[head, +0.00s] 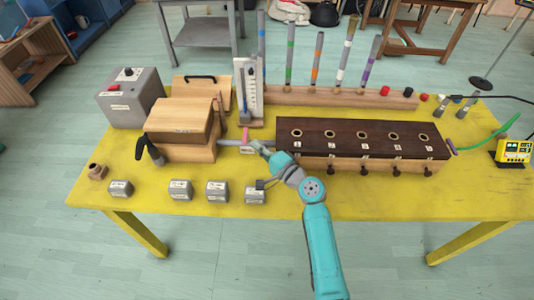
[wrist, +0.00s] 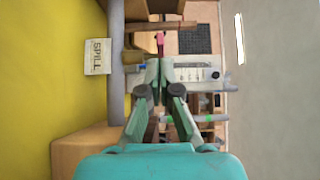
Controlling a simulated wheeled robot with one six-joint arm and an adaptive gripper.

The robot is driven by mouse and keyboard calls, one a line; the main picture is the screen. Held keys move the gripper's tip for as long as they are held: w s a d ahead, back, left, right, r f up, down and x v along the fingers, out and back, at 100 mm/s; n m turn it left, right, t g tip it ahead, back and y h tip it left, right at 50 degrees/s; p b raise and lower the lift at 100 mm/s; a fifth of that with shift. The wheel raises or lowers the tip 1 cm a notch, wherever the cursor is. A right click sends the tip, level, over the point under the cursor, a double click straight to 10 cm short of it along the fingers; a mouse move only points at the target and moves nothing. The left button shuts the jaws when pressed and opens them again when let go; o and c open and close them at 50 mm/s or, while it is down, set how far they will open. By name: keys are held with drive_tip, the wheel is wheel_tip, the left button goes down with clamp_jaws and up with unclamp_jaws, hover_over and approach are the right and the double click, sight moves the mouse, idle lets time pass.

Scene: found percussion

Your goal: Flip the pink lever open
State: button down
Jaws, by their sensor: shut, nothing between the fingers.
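The pink lever (head: 248,133) stands up from the grey pipe (head: 231,143) between the wooden bellows box and the long dark-topped chest. In the wrist view the pink lever (wrist: 160,39) shows just beyond my fingertips, near the top centre. My gripper (head: 258,146) is close to the lever, on its right side in the head view. In the wrist view my gripper (wrist: 158,70) has its fingertips together with nothing between them. I cannot tell whether the fingertips touch the lever. A small SPILL label (wrist: 97,57) lies to the left in the wrist view.
The wooden box (head: 182,128) stands left of the lever and the dark-topped chest (head: 360,138) right of it. A white gauge board (head: 248,90) stands behind. Several small grey blocks (head: 217,191) line the front of the yellow table (head: 325,202).

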drive_tip(key=shift+x, duration=0.8)
drive_tip(key=shift+a, duration=0.15)
